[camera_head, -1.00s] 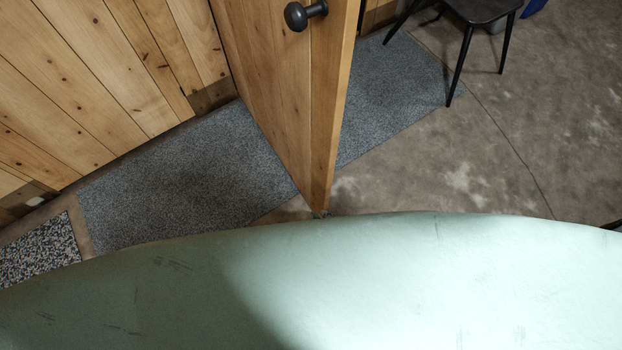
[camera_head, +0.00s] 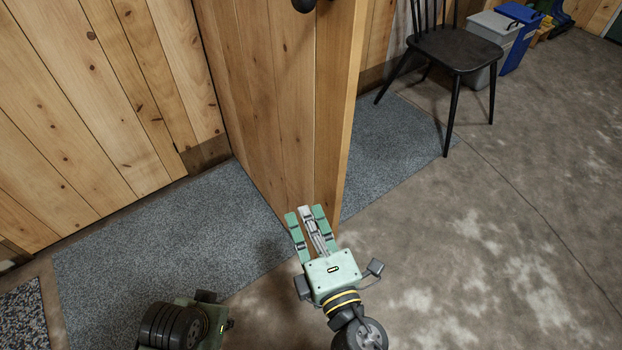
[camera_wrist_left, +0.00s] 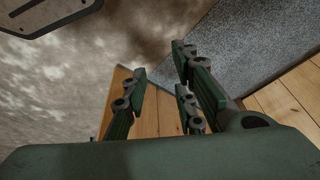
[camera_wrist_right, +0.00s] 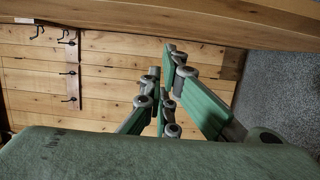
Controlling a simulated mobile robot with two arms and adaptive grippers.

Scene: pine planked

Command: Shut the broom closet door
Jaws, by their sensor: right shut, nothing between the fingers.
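The broom closet door (camera_head: 272,110) is a pine plank door standing open, jutting out from the plank wall with its free edge towards me. Its dark round knob (camera_head: 304,5) is cut by the top of the head view. My right gripper (camera_head: 308,212) is shut and empty, in front of the door's lower free edge; I cannot tell whether it touches. In the right wrist view its fingers (camera_wrist_right: 164,75) are close together below a wooden board. My left gripper shows partly at the bottom of the head view; its fingers (camera_wrist_left: 158,85) are spread and empty in the left wrist view.
A grey mat (camera_head: 170,245) lies along the wall under the door. A black chair (camera_head: 455,55) stands behind the door to the right, with grey and blue bins (camera_head: 520,40) beyond. Concrete floor at the right is clear. Hooks (camera_wrist_right: 70,72) hang on planks in the right wrist view.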

